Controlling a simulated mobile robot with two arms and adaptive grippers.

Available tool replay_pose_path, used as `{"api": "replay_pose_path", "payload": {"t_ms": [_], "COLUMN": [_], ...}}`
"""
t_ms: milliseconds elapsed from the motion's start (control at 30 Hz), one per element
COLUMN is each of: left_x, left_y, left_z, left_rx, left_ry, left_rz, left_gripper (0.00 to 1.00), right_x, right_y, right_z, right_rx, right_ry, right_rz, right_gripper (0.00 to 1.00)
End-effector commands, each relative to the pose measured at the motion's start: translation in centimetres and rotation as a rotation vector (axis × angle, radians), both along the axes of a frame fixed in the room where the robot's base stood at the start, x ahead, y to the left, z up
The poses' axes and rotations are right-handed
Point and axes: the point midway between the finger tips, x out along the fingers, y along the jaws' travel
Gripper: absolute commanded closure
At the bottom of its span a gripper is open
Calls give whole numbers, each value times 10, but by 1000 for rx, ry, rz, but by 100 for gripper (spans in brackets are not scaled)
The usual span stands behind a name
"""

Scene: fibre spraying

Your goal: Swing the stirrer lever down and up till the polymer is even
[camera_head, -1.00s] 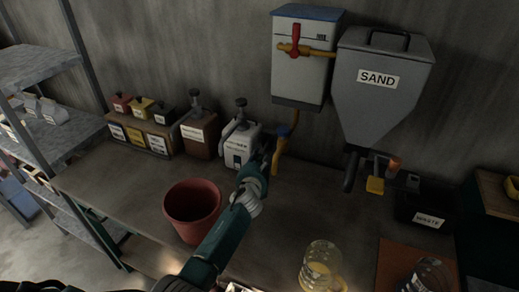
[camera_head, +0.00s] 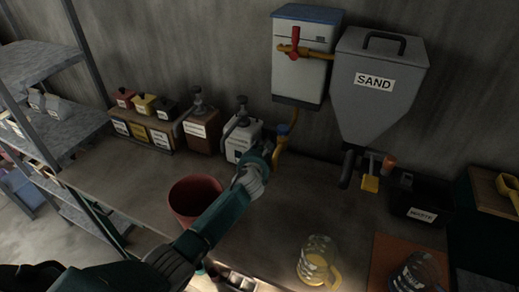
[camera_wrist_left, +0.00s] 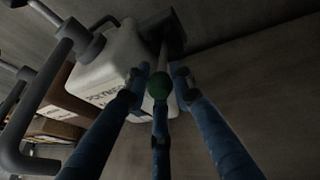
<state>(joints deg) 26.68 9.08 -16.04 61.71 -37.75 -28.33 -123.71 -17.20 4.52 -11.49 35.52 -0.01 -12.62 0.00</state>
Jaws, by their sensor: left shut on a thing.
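The white polymer canister (camera_head: 243,140) stands on the bench by the wall, with a grey pump head on top. In the left wrist view the canister (camera_wrist_left: 112,65) shows close up, its label partly readable. The stirrer lever ends in a dark green knob (camera_wrist_left: 159,86); its rod runs up to a dark bracket beside the canister. My left gripper (camera_head: 266,153) is at the canister's right side and hides the lever in the head view. In the left wrist view its blue fingers (camera_wrist_left: 161,90) are closed around the knob. My right gripper is not in view.
A brown pump container (camera_head: 201,130) stands left of the canister. The sand hopper (camera_head: 377,85) and a white tank (camera_head: 303,65) hang on the wall. A glass jug (camera_head: 318,260) stands at the front; a waste bin (camera_head: 418,202) is right.

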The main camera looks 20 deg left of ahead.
Motion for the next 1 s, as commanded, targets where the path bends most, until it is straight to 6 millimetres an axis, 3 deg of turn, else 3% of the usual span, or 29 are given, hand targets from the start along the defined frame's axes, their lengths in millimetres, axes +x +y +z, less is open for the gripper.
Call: {"api": "replay_pose_path", "payload": {"t_ms": [100,133,167,567,767,1000], "left_x": [2,2,2,-4,-27,-68], "left_y": [0,0,0,0,-7,-17], "left_z": [5,5,5,3,10,27], "left_rx": [3,3,3,2,2,4], "left_ry": [-9,-9,-8,-3,-3,-3], "left_rz": [-3,-3,-3,1,-2,-3], "left_gripper": [100,71,68,68,68,68], "right_x": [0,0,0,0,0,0], "right_y": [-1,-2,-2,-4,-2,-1], "right_z": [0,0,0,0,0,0], "right_rx": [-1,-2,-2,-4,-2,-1], "right_ry": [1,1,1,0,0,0], "right_rz": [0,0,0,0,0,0], "right_gripper": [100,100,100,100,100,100]}}
